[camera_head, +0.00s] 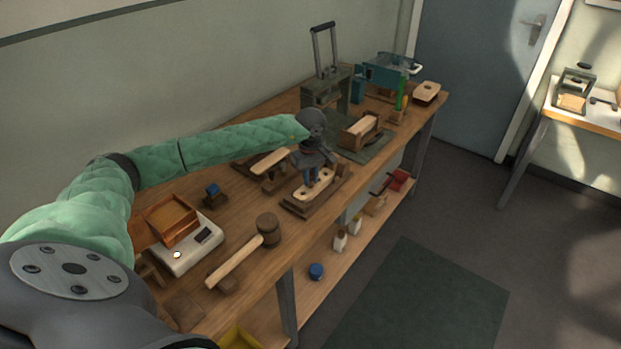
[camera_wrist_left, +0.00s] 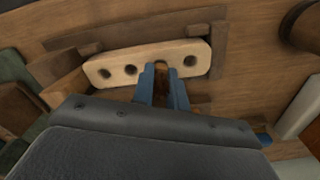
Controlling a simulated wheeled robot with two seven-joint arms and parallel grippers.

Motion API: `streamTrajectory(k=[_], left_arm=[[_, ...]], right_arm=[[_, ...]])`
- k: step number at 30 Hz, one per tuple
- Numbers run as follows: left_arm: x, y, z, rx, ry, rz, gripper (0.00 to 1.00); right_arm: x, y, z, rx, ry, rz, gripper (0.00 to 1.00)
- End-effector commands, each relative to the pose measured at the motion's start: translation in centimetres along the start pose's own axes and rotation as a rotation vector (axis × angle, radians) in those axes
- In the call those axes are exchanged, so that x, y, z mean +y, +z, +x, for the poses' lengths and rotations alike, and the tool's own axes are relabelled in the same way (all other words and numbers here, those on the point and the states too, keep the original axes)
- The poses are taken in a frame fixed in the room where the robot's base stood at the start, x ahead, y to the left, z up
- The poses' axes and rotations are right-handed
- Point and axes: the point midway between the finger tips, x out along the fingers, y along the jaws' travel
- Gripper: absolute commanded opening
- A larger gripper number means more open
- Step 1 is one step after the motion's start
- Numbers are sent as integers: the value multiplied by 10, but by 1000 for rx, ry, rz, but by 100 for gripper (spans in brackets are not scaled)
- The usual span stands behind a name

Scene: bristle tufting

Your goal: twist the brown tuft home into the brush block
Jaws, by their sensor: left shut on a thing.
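The brush block (camera_head: 325,184) is a pale, rounded bar lying in a dark wooden holder (camera_head: 299,209) on the bench. In the left wrist view the block (camera_wrist_left: 115,57) shows dark open holes on both sides of my fingers. My left gripper (camera_head: 309,181) is over the block, its blue fingers pointing down. In the wrist view the fingers (camera_wrist_left: 162,85) are shut on the brown tuft (camera_wrist_left: 161,70), at the block's edge in line with the holes. The fingers hide much of the tuft, so I cannot tell how deep it sits. My right gripper is not in view.
A mallet (camera_head: 268,230) and a scale (camera_head: 190,256) with an orange tray (camera_head: 171,220) stand nearer on the bench. A pale handle (camera_head: 271,161) lies beside the holder. A press (camera_head: 327,88) and a teal box (camera_head: 384,73) stand farther back.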

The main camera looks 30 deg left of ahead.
Motion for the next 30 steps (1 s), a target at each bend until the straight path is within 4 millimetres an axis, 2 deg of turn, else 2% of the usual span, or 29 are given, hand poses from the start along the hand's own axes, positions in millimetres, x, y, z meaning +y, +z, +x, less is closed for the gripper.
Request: streamTrajectory(k=[18, 30], left_arm=[[0, 0, 0, 0, 0, -11, 0], [0, 0, 1, 0, -1, -262, 0]], right_arm=[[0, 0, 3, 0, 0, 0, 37], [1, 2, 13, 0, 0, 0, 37]])
